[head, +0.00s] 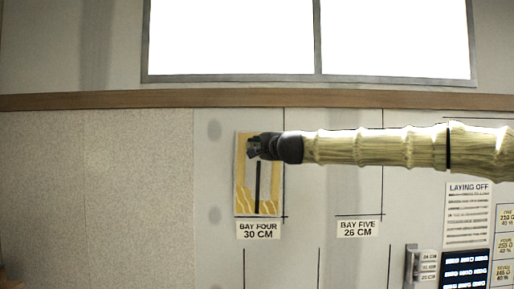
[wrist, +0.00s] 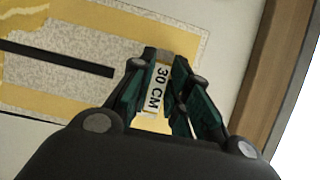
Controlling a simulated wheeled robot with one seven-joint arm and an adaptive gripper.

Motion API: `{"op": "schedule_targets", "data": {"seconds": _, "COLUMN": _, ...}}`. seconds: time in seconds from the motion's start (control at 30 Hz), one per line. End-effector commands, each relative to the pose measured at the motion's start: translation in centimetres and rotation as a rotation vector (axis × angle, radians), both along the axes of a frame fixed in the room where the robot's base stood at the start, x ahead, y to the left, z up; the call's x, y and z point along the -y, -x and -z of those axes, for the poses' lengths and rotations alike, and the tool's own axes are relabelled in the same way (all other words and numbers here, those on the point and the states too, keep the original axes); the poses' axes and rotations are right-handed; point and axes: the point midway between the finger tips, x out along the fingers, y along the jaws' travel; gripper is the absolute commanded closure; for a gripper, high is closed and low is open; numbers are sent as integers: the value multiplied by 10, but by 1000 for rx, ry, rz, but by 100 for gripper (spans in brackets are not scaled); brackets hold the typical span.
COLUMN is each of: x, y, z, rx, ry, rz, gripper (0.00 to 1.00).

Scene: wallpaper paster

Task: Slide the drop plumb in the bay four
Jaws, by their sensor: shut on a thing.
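The drop (head: 244,180) is a pale speckled strip with yellow borders and wavy yellow at its lower end. It lies on the wall above the bay four label (head: 258,230), which reads 30 CM. A dark narrow bar (head: 260,185) runs down its middle. The drop looks nearly upright, with a slight lean at most. My gripper (head: 256,146) is at its upper part, shut on a tab marked 30 CM. In the wrist view the tab (wrist: 157,88) sits between the fingers (wrist: 165,58), and the drop (wrist: 180,40) extends to the left. The fingers hide the tab's edges.
A thin black wall line (head: 284,120) runs by the drop's right edge, with a corner mark at the bottom. The bay five label (head: 358,229) is to the right, under bare wall. A wooden rail (head: 120,99) crosses above. A small sample rack (head: 423,267) stands lower right.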

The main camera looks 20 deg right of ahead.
Motion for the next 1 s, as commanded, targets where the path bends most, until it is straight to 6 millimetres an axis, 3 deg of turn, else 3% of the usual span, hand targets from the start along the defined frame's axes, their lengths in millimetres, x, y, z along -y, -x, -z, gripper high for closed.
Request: {"op": "schedule_targets", "data": {"seconds": 1.0, "x": -7, "y": 22, "z": 0, "rx": 1, "ry": -1, "rz": -1, "gripper": 100}}
